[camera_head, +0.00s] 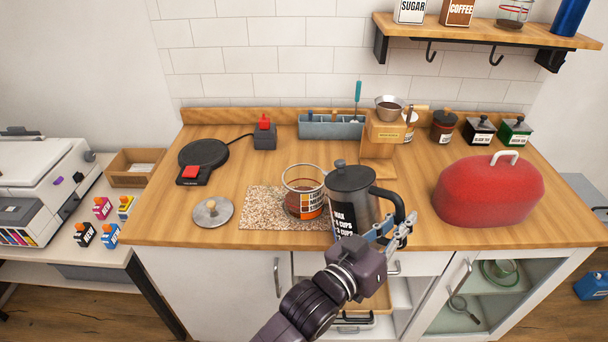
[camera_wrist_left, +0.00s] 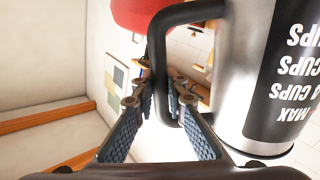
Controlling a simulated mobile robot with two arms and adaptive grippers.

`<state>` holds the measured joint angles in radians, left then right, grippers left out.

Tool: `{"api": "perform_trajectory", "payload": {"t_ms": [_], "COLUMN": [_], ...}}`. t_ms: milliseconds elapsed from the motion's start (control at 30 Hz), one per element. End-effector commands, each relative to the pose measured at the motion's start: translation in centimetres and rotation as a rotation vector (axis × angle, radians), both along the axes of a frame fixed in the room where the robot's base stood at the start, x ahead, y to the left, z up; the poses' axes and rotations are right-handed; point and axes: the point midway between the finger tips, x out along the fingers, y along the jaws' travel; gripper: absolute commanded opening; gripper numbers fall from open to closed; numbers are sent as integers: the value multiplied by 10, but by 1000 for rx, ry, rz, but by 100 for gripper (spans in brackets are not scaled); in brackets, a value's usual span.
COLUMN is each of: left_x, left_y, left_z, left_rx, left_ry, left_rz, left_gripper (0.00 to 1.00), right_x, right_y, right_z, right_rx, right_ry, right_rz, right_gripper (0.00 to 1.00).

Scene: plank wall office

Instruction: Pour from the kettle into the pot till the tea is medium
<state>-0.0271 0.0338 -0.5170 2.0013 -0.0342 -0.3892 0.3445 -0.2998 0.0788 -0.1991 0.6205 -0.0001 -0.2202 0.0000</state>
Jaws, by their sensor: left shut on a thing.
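The kettle (camera_head: 352,182) is dark and steel-grey with a black handle and cup markings. It stands roughly upright at the counter's front edge. My left gripper (camera_head: 400,230) is shut on its handle; the wrist view shows the fingers (camera_wrist_left: 162,90) on the black handle (camera_wrist_left: 180,15), with the kettle body (camera_wrist_left: 262,80) to the right. I cannot tell whether the kettle's base touches the counter. The glass pot (camera_head: 303,180) with an orange and white label stands just left of the kettle on a speckled mat (camera_head: 262,208). Brown content shows inside it. My right gripper is not in view.
A round lid (camera_head: 212,212) lies left of the mat. A hot plate (camera_head: 203,153), a switch box (camera_head: 264,135) and a blue-grey caddy (camera_head: 330,128) stand behind. A wooden dripper stand (camera_head: 378,145) is behind the kettle. A red cover (camera_head: 488,192) stands at right.

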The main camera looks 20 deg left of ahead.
Motion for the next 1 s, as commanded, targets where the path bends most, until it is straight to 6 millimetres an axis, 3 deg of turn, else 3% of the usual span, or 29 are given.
{"api": "perform_trajectory", "payload": {"t_ms": [33, 667, 800, 1000], "left_x": [2, 23, 26, 26], "left_y": [3, 41, 47, 48], "left_z": [14, 44, 58, 57], "left_rx": [-24, -302, -361, -374], "left_ry": [-10, 144, 177, 186], "left_rz": [2, -1, -2, -3], "left_gripper": [0, 0, 0, 0], "right_x": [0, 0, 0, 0], "right_y": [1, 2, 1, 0], "right_z": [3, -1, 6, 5], "right_rx": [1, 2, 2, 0], "right_ry": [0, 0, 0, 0], "right_rz": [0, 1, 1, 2], "right_gripper": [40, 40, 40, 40]}}
